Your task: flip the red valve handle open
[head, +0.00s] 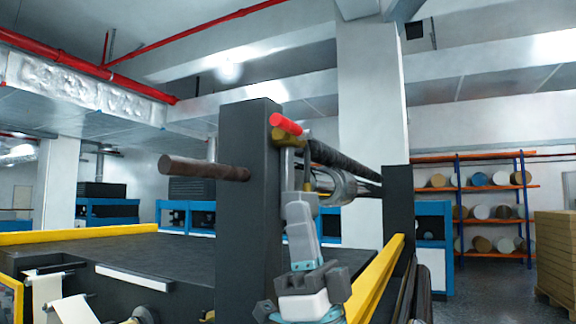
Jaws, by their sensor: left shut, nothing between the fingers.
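The red valve handle (286,124) is a short bright red lever high at the upper right of the dark upright post (249,200). It slants slightly down to the right. A brass-coloured valve body (289,138) sits just under it, with a grey pipe-like piece below. My left gripper (298,203) points up from the bottom centre, below the handle and apart from it in the picture. It is shut with nothing in it; its fingertips are hard to make out against the metal parts behind. My right gripper is not in view.
A brown roller end (203,168) sticks out left of the post. A dark roller (343,166) runs right behind the valve. Yellow rails (376,280) edge the machine. A rack of rolls (487,184) and stacked boxes (556,255) stand at the right.

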